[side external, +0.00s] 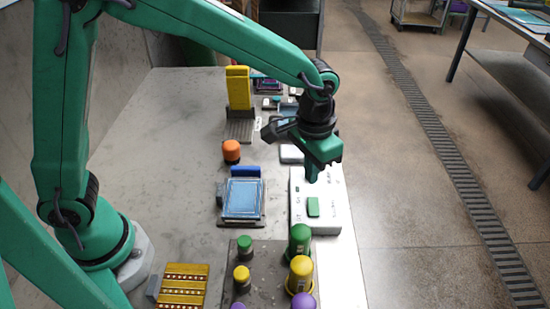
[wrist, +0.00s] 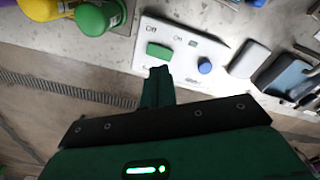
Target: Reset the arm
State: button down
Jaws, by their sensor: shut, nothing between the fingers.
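My gripper (side external: 314,178) is green and shut, with nothing in it. It hangs pointing down from my raised, outstretched arm, above the white panel (side external: 333,196) near the table's right edge. In the wrist view its shut fingertips (wrist: 159,74) appear just below the same white panel (wrist: 214,54). The panel carries a green rectangular button (side external: 313,207), which also shows in the wrist view (wrist: 159,51), and a blue round knob (wrist: 205,66).
Green (side external: 299,240) and yellow (side external: 300,275) capped cylinders stand at the front. A blue pad (side external: 243,197), an orange-topped knob (side external: 231,151) and a tall yellow block (side external: 238,88) stand left of my gripper. The table (side external: 180,125) is clear farther left.

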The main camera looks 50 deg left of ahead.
jog(key=s+a+r+n+t, duration=0.1)
jog(key=s+a+r, duration=0.2)
jog(key=a+r, duration=0.25)
jog(key=s+a+r+t, duration=0.1)
jog(key=s+a+r, duration=0.25)
jog(key=a, duration=0.25)
jog(key=s+a+r+n+t, duration=0.1)
jog(key=s+a+r+t, duration=0.1)
jog(key=s+a, duration=0.6)
jog(key=shift+s+a+r+n+t, duration=0.2)
jog(key=shift+s+a+n+t, duration=0.3)
jog(key=shift+s, duration=0.45)
jog(key=shift+d, duration=0.1)
